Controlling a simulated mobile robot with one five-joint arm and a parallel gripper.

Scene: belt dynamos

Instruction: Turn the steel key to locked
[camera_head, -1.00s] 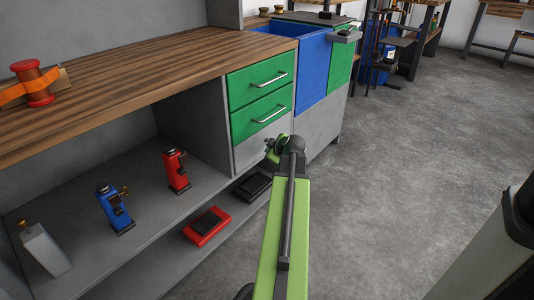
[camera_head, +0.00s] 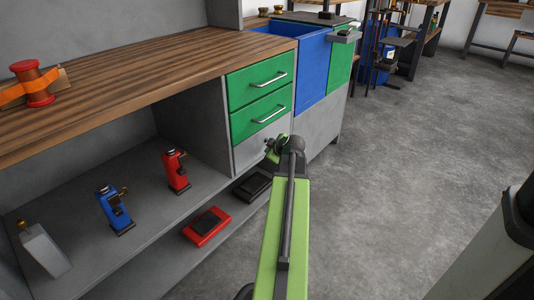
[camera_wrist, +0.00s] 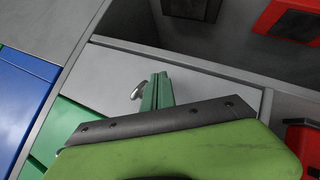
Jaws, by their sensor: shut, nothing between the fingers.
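The steel key (camera_wrist: 138,90) shows in the wrist view as a small shiny metal piece at the grey drawer front (camera_wrist: 185,80). It lies just left of the tips of my gripper (camera_wrist: 160,92). The green fingers are together with nothing between them. I cannot tell whether they touch the key. In the head view my gripper (camera_head: 271,148) is in front of the grey drawer front (camera_head: 250,152), below the two green drawers. The key cannot be made out there.
Green drawers (camera_head: 258,82) with bar handles are above the grey front. A blue panel (camera_head: 313,75) stands to the right. The lower shelf (camera_head: 150,215) holds blue (camera_head: 114,208) and red (camera_head: 176,171) devices. The floor (camera_head: 400,170) to the right is open.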

